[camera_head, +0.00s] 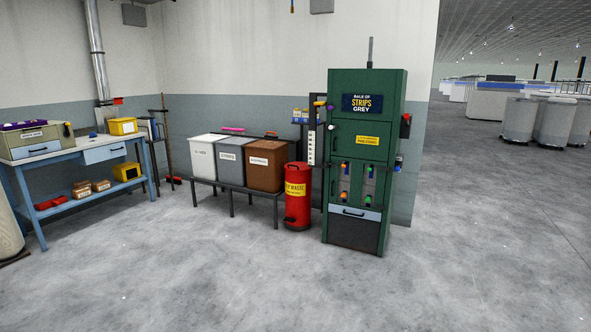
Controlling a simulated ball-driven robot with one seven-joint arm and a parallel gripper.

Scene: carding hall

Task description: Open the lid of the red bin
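The red bin (297,210) is a round red can with a yellow label that reads as some kind of waste. It stands upright on the floor by the wall, between the brown box and the green cabinet. Its red lid (298,167) appears shut on top. A small dark part, perhaps a pedal, shows low on its front. The bin is some way off across the floor. My gripper is not in view.
A green cabinet (347,158) stands close at the bin's right. A low stand with white, grey and brown (265,172) boxes is at its left. A blue workbench (52,158) is at far left. The concrete floor (260,280) in front is clear.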

